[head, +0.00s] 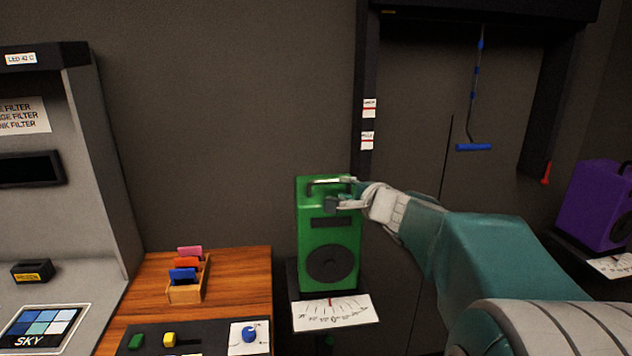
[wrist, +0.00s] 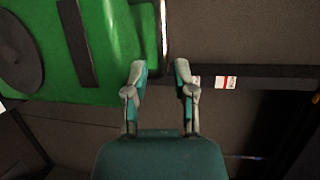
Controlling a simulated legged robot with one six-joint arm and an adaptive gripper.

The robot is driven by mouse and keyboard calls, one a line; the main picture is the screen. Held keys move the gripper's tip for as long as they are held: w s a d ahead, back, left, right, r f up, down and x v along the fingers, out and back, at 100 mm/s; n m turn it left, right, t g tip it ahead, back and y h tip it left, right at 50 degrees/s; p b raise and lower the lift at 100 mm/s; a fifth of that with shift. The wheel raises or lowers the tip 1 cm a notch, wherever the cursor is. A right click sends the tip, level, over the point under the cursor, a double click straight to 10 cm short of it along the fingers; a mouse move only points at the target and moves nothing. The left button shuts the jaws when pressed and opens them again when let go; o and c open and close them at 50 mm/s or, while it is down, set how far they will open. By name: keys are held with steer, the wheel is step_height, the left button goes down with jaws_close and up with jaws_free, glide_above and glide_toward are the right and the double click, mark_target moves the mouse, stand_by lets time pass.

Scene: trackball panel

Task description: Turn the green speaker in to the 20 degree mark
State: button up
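The green speaker (head: 312,245) stands upright on a dark stand in the head view, with a round dark cone and a handle (head: 322,184) on top. A white degree scale card (head: 335,315) lies in front of its base, with a red mark near the middle of its upper edge; the numbers are too small to read. My gripper (head: 340,196) is at the speaker's upper right, by the handle. In the wrist view, my gripper (wrist: 160,72) is open, with the green speaker (wrist: 115,75) at left and the handle (wrist: 163,30) just beyond the gap between the fingertips. Contact cannot be told.
A purple speaker (head: 593,205) with its own scale card stands at far right. A wooden table (head: 240,275) at left holds a rack of coloured cards and a panel with a blue ball (head: 249,335). A blue bar (head: 473,147) hangs in the dark frame behind my arm.

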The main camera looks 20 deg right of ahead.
mark_target(331, 183)
steer(key=w, duration=0.4)
steer(key=w+a+f, duration=0.1)
steer(key=w, duration=0.2)
steer(key=shift+f, duration=0.1)
steer(key=shift+d, duration=0.1)
jaws_close()
